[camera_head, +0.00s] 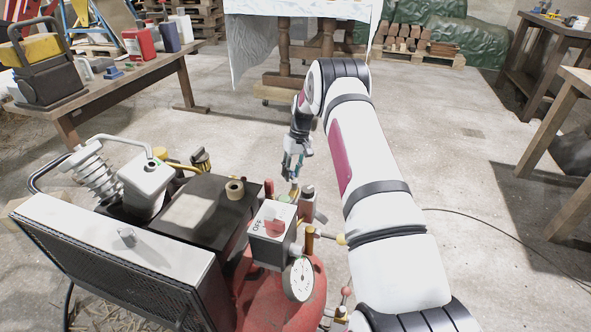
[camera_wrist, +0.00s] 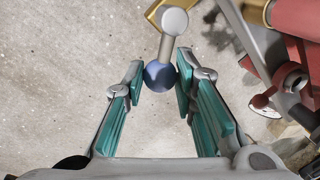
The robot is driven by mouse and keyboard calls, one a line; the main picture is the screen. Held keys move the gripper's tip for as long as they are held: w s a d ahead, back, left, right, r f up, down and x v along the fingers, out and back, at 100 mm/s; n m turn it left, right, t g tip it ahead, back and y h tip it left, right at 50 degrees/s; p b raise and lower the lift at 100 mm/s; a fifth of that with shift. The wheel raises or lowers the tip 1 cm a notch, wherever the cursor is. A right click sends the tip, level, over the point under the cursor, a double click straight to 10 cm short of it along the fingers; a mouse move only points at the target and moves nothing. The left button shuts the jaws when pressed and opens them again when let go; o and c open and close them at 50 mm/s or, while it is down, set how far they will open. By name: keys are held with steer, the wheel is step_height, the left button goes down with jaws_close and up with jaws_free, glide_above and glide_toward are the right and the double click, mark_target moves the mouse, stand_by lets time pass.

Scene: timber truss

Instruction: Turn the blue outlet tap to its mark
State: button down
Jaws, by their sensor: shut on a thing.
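The blue outlet tap shows in the wrist view as a blue ball knob (camera_wrist: 160,76) on the end of a pale lever (camera_wrist: 173,35), with a brass-coloured fitting (camera_wrist: 158,12) at the top edge. My gripper (camera_wrist: 160,80) has its teal-padded fingertips on both sides of the knob and is shut on it. In the head view my gripper (camera_head: 292,168) points down just beyond the compressor (camera_head: 280,300); the knob cannot be made out there. I cannot make out the tap's mark in either view.
The compressor carries a grey switch box (camera_head: 270,238) with a red knob, a round gauge (camera_head: 300,279) and a red-balled lever (camera_head: 346,292). Red parts (camera_wrist: 295,75) stand close on the right in the wrist view. A wooden bench (camera_head: 130,85) stands at upper left.

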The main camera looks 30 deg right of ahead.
steer(key=shift+s+a+n+g+h+p, duration=0.25)
steer(key=shift+a+n, duration=0.5)
steer(key=shift+n, duration=1.1)
steer(key=shift+w+a+n+g+p, duration=0.1)
steer(key=shift+a+n+g+p, duration=0.4)
steer(key=shift+n, duration=1.4)
steer(key=shift+s+a+n+g+h+b, duration=0.15)
steer(key=shift+a+n, duration=0.8)
steer(key=shift+n, duration=0.9)
steer(key=c, duration=1.3)
jaws_free()
steer(key=shift+w, duration=0.1)
step_height(320, 180, up, 12)
steer(key=w+d, duration=0.1)
steer(key=shift+w+d+f, duration=0.15)
steer(key=shift+w+d, duration=0.05)
steer(key=shift+w, duration=0.15)
